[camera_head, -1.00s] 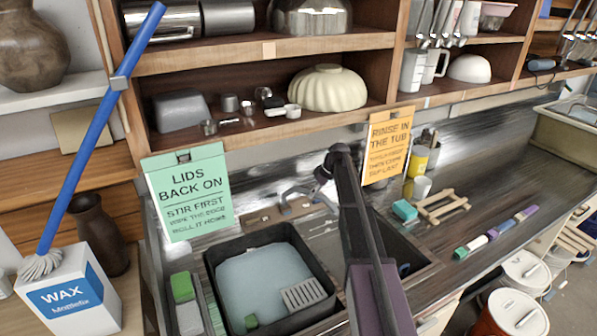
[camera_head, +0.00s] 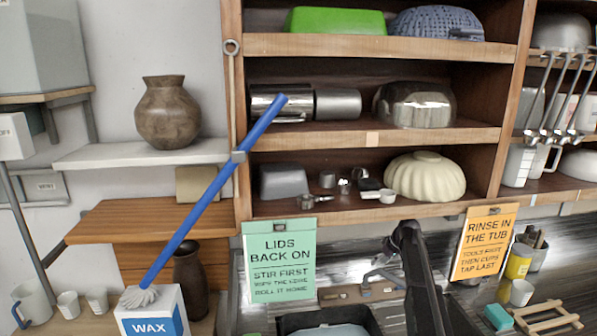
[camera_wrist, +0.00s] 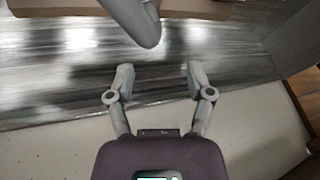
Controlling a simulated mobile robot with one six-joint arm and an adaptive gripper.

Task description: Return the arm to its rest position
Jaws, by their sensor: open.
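My gripper (camera_wrist: 153,82) shows in the wrist view with its two fingers spread apart and nothing between them. It is open and empty, over a grey streaked surface (camera_wrist: 50,78). A rounded grey thing (camera_wrist: 138,18) hangs into the top of that view, just beyond the fingertips; I cannot tell what it is. In the head view my dark arm rises at the bottom middle, in front of the counter, and the gripper itself cannot be made out there.
A dark tub (camera_head: 300,322) lies left of my arm. A green sign (camera_head: 280,262) and an orange sign (camera_head: 484,243) hang under the loaded wooden shelves (camera_head: 350,208). A blue-handled brush (camera_head: 200,210) leans over a WAX box (camera_head: 150,313). A wooden rack (camera_head: 548,318) is at right.

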